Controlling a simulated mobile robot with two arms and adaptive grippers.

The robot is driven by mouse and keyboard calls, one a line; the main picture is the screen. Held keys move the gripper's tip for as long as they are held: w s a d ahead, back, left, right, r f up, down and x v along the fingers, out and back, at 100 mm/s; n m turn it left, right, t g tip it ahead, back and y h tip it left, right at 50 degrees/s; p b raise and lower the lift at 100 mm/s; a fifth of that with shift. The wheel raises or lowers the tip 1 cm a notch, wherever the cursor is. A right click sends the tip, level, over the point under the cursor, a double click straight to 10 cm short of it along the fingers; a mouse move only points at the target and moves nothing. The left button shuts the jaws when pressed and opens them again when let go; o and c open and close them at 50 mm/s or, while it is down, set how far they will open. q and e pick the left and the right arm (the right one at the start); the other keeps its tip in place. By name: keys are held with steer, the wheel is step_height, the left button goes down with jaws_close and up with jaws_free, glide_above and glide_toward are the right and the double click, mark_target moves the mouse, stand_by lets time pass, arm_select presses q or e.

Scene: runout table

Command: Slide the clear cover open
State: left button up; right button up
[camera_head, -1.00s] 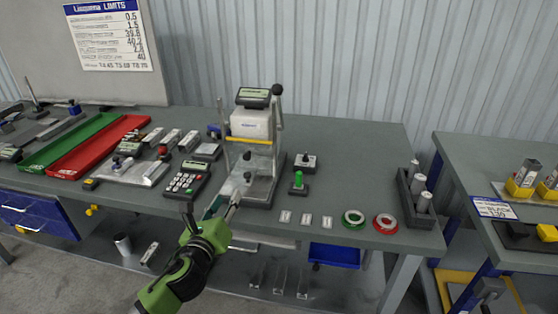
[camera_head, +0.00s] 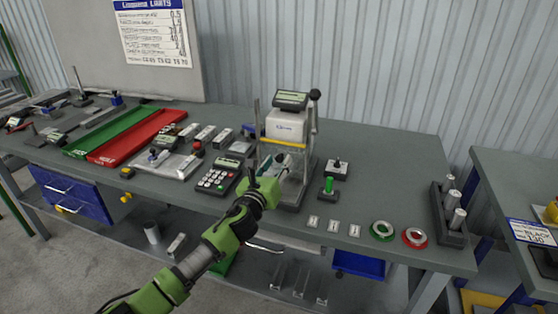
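A bench instrument (camera_head: 286,125) with a white body stands at the back middle of the grey table, with a small display on top and a black-knobbed lever at its right. A yellow bar (camera_head: 282,143) crosses its front below the white body. The clear cover is hard to make out; it seems to be around the bar, between the upright posts. My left gripper (camera_head: 266,172) is in front of the instrument, below the yellow bar, its fingers spread and nothing visible between them. It hides the instrument's lower front; I cannot tell whether it touches. My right gripper is not in view.
A calculator-like keypad (camera_head: 217,178) lies left of my gripper. Green (camera_head: 382,231) and red (camera_head: 414,238) rings lie near the front edge. Red (camera_head: 138,139) and green trays lie at the left.

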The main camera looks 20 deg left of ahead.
mark_target(279, 156)
arm_select(q)
steer(key=shift+w, duration=0.9)
jaws_close()
step_height(279, 156, up, 13)
steer(key=p, duration=1.2)
steer(key=shift+f, duration=0.2)
jaws_free()
